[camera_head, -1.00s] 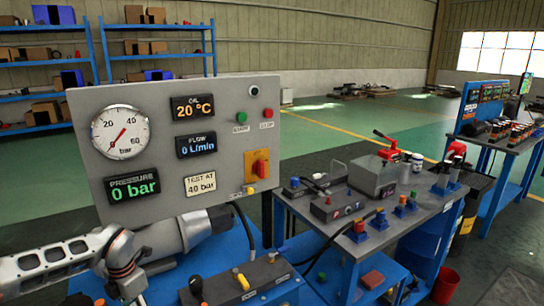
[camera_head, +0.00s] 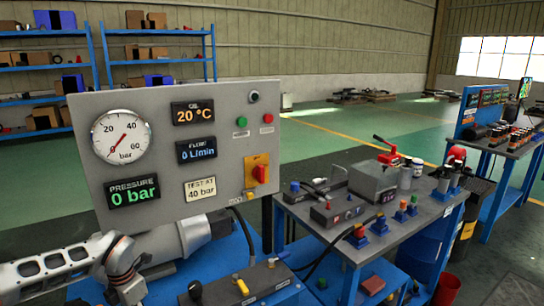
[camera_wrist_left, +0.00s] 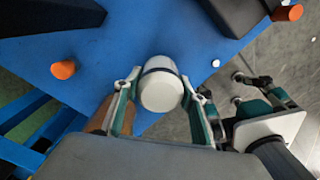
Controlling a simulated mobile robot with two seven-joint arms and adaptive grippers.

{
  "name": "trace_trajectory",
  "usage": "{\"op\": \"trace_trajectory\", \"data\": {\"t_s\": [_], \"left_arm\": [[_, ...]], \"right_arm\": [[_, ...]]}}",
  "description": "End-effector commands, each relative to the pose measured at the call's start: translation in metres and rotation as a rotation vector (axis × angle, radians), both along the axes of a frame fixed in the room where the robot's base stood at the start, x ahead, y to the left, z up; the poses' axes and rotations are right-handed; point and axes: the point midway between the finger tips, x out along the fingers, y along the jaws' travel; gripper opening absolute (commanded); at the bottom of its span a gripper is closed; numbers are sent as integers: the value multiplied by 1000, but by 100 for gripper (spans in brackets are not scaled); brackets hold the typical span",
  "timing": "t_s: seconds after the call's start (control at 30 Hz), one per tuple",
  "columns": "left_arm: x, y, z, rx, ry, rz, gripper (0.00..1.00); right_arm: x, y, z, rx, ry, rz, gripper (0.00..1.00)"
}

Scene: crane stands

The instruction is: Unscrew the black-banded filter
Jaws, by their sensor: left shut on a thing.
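In the left wrist view a white cylindrical filter (camera_wrist_left: 161,92) with a dark band near its far end sits between the fingers of my left gripper (camera_wrist_left: 165,86). The fingers are shut on its sides, and its round end faces the camera. In the head view my left arm reaches in at the lower left, below the test panel (camera_head: 228,115); the filter and my left fingers cannot be made out there. What looks like my right gripper (camera_wrist_left: 262,95) shows at the right of the left wrist view, apart from the filter. Whether its fingers are open is unclear.
A blue surface (camera_wrist_left: 105,45) lies behind the filter, with an orange knob (camera_wrist_left: 63,69) to the left. In the head view a grey bench (camera_head: 345,240) with several fittings stands right of the panel. Its gauge (camera_head: 121,137) points near 0 bar.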

Motion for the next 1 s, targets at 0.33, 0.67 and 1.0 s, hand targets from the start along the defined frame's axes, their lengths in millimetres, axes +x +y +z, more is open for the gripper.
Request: {"op": "trace_trajectory", "data": {"t_s": [0.33,0.67,1.0], "left_arm": [[0,0,2,0,-1,0,13],[0,0,6,0,-1,166,9],[1,1,3,-1,-1,455,0]], "right_arm": [[1,0,3,1,-3,0,0],[6,0,21,-1,-15,1,0],[10,1,40,0,-29,1,0]]}}
